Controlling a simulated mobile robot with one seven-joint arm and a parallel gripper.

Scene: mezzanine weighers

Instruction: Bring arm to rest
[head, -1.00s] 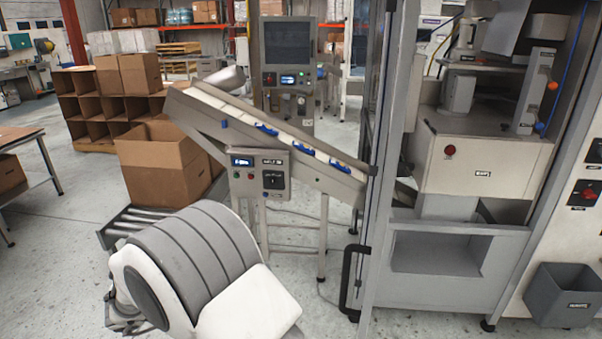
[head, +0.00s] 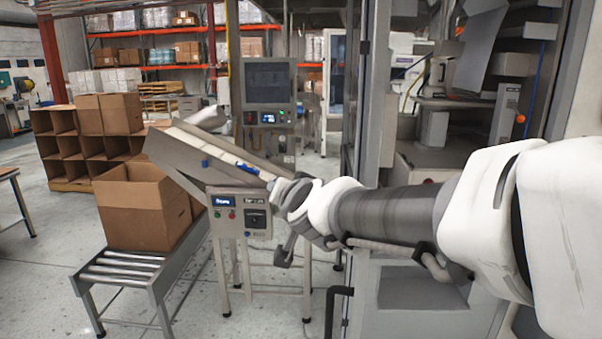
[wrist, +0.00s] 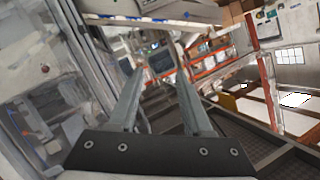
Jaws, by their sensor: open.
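In the head view my arm reaches in from the right edge towards the middle of the picture. Its wrist end is in front of the lower part of the inclined conveyor (head: 190,165). My gripper (wrist: 158,75) shows in the wrist view with its two fingers apart and nothing between them. In the head view the fingers are hard to make out near the conveyor. The wrist view is tilted, with the conveyor's underside near the top and a machine's clear panel on the left.
An open cardboard box (head: 143,208) stands on a roller table (head: 118,266) at the left. A control box (head: 239,212) hangs under the conveyor. A grey machine frame (head: 365,110) stands behind my arm. Floor is free at the lower left.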

